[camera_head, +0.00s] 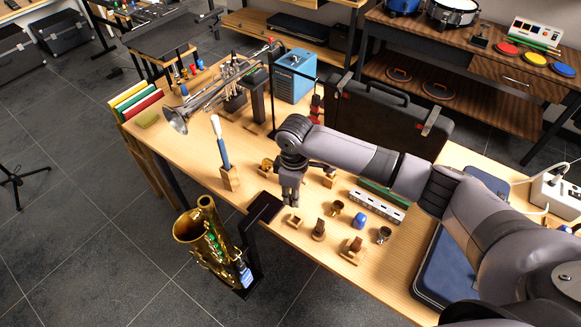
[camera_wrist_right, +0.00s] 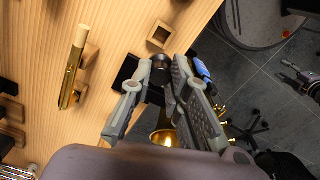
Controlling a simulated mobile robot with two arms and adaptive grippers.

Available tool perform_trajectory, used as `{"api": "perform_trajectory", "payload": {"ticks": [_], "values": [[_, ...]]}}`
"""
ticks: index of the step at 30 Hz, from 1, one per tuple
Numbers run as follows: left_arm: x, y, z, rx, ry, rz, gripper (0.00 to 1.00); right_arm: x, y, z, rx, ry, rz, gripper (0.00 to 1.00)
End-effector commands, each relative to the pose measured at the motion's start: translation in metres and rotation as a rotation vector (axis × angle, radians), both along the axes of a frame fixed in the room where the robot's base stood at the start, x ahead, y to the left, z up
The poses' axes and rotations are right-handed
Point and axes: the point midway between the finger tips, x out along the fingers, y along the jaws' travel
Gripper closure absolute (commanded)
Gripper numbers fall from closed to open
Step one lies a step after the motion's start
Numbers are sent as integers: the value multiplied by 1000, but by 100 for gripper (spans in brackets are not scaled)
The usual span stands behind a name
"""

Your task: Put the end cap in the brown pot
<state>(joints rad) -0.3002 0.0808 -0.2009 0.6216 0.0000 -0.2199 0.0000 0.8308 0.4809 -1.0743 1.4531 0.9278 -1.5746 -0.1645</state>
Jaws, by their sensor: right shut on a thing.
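My right gripper (camera_head: 290,198) points down near the table's front edge, beside the small wooden square pot (camera_head: 294,221). In the right wrist view its fingers (camera_wrist_right: 160,68) are closed on a small dark round piece (camera_wrist_right: 158,64), which looks like the end cap. The fingers partly cover it, and the head view does not show it clearly. The square pot, brown with an open dark hollow, also shows in the wrist view (camera_wrist_right: 160,36), just above the fingertips and apart from them. I take it to be the brown pot. My left gripper is out of view.
A saxophone (camera_head: 204,240) stands on the floor at the front edge, by a black support (camera_head: 264,207). Small brass, wooden and blue pieces (camera_head: 359,221) lie right of the gripper. A blue-handled brush (camera_head: 222,145) stands upright to the left. A trumpet (camera_head: 210,95) lies behind.

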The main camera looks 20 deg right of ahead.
Motion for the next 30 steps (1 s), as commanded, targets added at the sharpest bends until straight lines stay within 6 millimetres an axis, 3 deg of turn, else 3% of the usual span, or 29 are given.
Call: {"api": "perform_trajectory", "payload": {"ticks": [3, 10, 22, 30], "values": [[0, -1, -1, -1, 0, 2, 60, -5, 0, -15, -3, -1, 6, 96], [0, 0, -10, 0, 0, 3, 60, -6, -1, -26, -5, -2, 8, 96], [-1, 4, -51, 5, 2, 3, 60, -6, -1, -61, -5, -3, 9, 96], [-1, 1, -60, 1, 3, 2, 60, -6, -1, -68, -5, -2, 8, 96]]}}
